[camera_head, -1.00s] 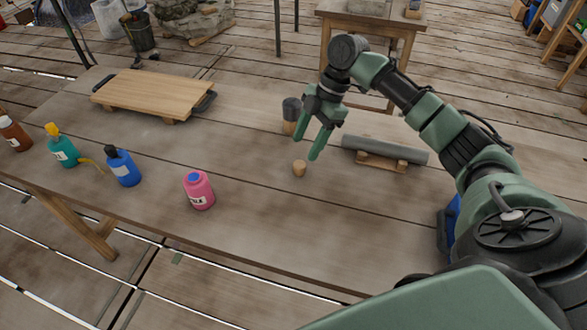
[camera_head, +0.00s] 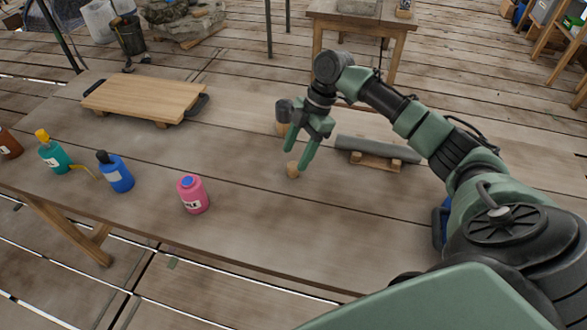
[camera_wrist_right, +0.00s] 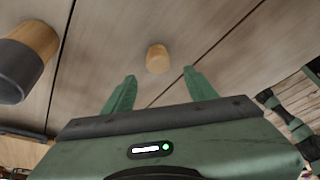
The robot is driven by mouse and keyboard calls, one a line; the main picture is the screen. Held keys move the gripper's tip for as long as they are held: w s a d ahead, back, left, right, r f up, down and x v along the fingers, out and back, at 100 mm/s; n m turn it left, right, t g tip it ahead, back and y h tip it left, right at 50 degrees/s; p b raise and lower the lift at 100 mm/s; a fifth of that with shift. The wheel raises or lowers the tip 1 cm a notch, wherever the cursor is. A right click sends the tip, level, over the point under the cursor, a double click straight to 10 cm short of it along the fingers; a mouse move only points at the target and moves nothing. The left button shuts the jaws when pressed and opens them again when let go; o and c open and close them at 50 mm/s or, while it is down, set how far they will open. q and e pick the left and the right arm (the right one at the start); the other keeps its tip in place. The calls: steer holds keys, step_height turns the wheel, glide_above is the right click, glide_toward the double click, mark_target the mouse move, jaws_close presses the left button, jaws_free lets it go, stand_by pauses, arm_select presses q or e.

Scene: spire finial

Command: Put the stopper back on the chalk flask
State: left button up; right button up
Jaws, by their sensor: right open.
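A small tan wooden stopper (camera_head: 292,170) stands on the table; it also shows in the right wrist view (camera_wrist_right: 158,59). My right gripper (camera_head: 295,160) is open and empty just above it. In the wrist view the stopper lies beyond the fingertips, about midway between them and apart from both. A pink flask (camera_head: 193,196) stands upright to the left, near the table's front edge. It has a blue top and a white label, only partly legible. My left gripper is not in view.
Blue (camera_head: 116,172), teal (camera_head: 55,153) and brown (camera_head: 9,145) bottles stand at the left. A wooden board (camera_head: 145,97) lies behind them. A grey-topped wooden cylinder (camera_wrist_right: 24,60) stands near the gripper; a grey roller (camera_head: 378,148) rests on wood at right. Table between flask and stopper is clear.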

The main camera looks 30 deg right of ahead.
mark_target(294, 165)
steer(key=x, duration=0.2)
steer(key=d+x, duration=0.1)
steer(key=x, duration=0.2)
steer(key=shift+f+p, duration=0.2)
steer(key=shift+p, duration=0.15)
jaws_close()
steer(key=shift+r, duration=0.1)
step_height(294, 165, up, 20)
steer(key=shift+b, duration=0.35)
